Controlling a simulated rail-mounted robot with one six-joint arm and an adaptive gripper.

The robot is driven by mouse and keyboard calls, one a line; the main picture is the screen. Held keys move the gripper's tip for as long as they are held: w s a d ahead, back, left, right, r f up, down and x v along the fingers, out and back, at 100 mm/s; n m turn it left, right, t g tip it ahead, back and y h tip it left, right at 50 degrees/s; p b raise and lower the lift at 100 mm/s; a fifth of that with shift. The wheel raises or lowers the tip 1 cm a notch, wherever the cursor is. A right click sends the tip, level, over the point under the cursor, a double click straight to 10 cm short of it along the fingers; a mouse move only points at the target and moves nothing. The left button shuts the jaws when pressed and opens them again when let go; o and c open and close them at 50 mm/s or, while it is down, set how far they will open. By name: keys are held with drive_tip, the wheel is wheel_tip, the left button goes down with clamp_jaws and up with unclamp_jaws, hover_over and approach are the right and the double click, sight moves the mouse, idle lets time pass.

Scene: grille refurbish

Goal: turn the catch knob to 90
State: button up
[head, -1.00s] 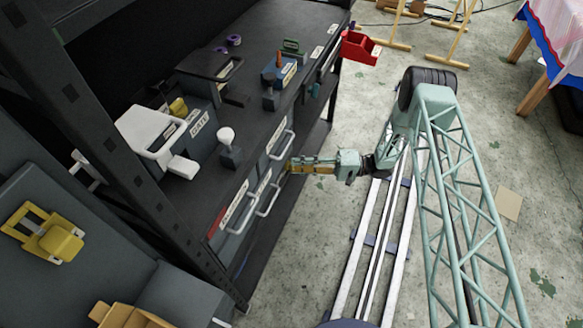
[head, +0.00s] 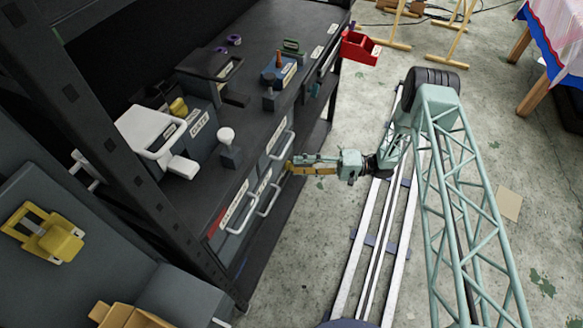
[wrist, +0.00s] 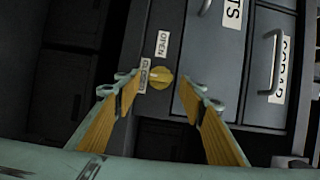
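The catch knob (wrist: 160,78) is a small yellow round knob with a raised grip across it, on the dark cabinet front. In the wrist view, white labels beside it read OPEN (wrist: 162,45) and, partly hidden by my left finger, apparently CLOSED (wrist: 143,76). My gripper (wrist: 163,92) is open, its yellow-padded fingers on either side of the knob in the picture. I cannot tell whether the pads touch it; dark gaps show beside it. In the head view my gripper (head: 289,167) reaches the cabinet front and the knob is hidden.
Drawer handles (head: 268,199) stick out from the cabinet front close to my gripper; one handle (wrist: 274,62) is right of the knob in the wrist view. A red bin (head: 359,47) hangs at the bench's far end. Floor right of the cabinet is clear up to the rail (head: 375,230).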

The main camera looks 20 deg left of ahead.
drive_tip(key=v, duration=0.8)
idle(1.0)
drive_tip(key=shift+w, duration=0.1)
idle(1.0)
